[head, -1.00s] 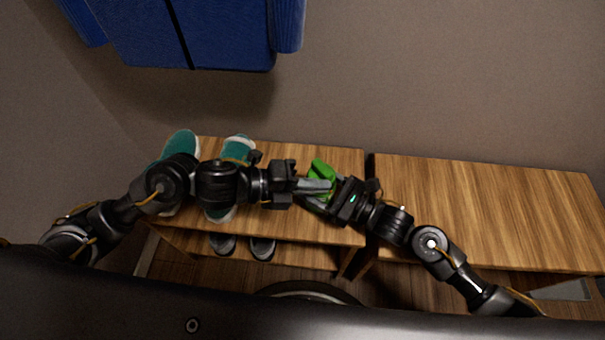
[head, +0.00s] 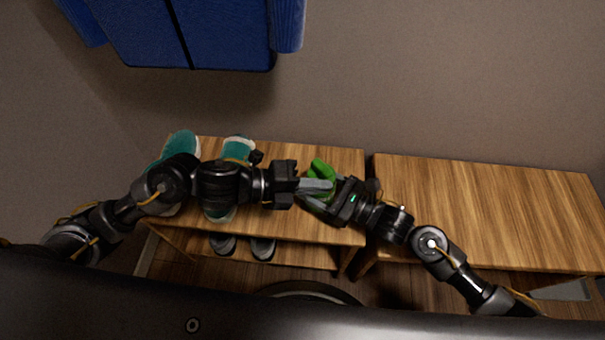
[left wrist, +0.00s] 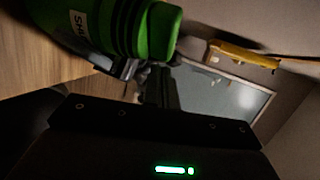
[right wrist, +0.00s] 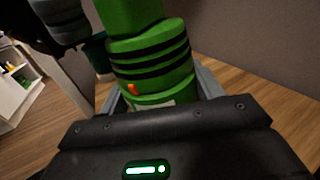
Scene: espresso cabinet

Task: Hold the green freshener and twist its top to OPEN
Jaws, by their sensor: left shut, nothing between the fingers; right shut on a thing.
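The green freshener (head: 321,168) with black ring bands is held above the left wooden bench. My right gripper (right wrist: 155,92) is shut on it, with grey fingers on both sides of its banded lower part in the right wrist view. My left gripper (head: 326,187) is shut with nothing between its fingers. Its fingers overlap the freshener in the head view; I cannot tell whether they touch it. In the left wrist view the freshener (left wrist: 155,28) is close above the fingers, with part of a white label showing. Which way its top is turned cannot be told.
Teal shoes (head: 238,148) stand on the left bench (head: 280,225), under my left arm. Dark shoes (head: 262,248) are on the shelf below. The right bench (head: 490,210) is bare. A blue garment (head: 190,35) hangs at the wall.

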